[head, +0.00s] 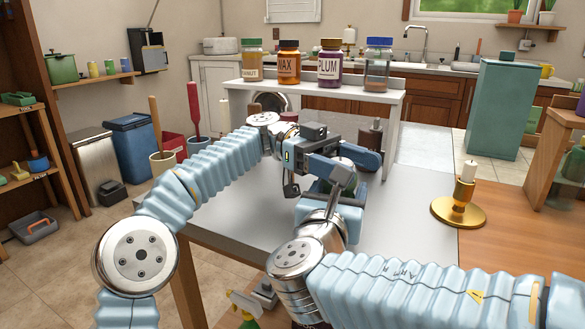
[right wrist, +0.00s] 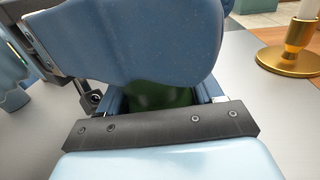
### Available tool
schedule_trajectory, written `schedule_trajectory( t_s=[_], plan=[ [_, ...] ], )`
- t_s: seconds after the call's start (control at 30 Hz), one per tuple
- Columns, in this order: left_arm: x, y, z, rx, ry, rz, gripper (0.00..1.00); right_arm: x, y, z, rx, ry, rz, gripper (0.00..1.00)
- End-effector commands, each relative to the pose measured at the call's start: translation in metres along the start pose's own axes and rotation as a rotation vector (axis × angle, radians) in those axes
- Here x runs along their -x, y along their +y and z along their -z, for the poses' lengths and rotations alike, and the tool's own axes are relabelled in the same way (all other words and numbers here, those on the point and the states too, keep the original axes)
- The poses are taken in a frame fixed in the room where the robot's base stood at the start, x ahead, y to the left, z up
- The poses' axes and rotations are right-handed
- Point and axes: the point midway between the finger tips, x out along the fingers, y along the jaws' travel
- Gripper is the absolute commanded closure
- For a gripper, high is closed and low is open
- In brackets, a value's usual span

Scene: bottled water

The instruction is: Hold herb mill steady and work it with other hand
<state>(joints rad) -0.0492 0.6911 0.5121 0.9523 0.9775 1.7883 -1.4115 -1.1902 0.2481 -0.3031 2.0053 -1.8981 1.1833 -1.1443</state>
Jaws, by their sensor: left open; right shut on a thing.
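A dark green thing, which looks like the herb mill's body (right wrist: 155,96), shows between my right gripper's blue fingers (right wrist: 157,98) in the right wrist view. My right gripper is shut on it above the grey table. My left gripper (head: 350,160) is open and comes in from the left at the mill's upper part, close above my right gripper. Its blue parts cover most of the mill in both views, so I cannot tell whether it touches the mill.
A brass candle holder with a white candle (head: 466,182) stands at the table's right. A brown cylinder (head: 371,137) stands just behind my grippers. The grey tabletop (head: 400,222) is clear towards the front right.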

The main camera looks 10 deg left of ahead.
Motion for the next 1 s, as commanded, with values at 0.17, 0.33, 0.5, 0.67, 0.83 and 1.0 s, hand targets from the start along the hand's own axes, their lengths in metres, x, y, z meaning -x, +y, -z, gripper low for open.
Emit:
schedule_trajectory(
  t_s=[0.17,0.33,0.5,0.67,0.83,1.0],
  plan=[
    [0.000,-0.001,0.001,0.000,-0.005,0.201,0.34,0.000,0.000,0.000,0.000,0.001,0.000,0.61],
    [0.001,-0.005,0.001,-0.002,-0.004,0.437,0.34,0.000,0.000,0.000,0.000,0.000,0.000,0.61],
    [0.003,-0.009,0.001,-0.005,-0.003,0.700,0.34,0.000,0.000,0.000,0.000,0.000,0.001,0.61],
    [0.019,-0.002,-0.001,-0.004,-0.001,0.854,0.34,0.000,0.000,0.000,0.000,0.000,0.000,0.61],
    [0.045,0.027,0.000,-0.005,-0.001,0.850,0.34,0.000,0.000,0.000,0.000,0.000,0.000,0.61],
    [0.070,0.057,-0.001,-0.004,-0.001,0.848,0.34,0.000,0.000,0.000,0.000,0.000,0.000,0.61]
  ],
)
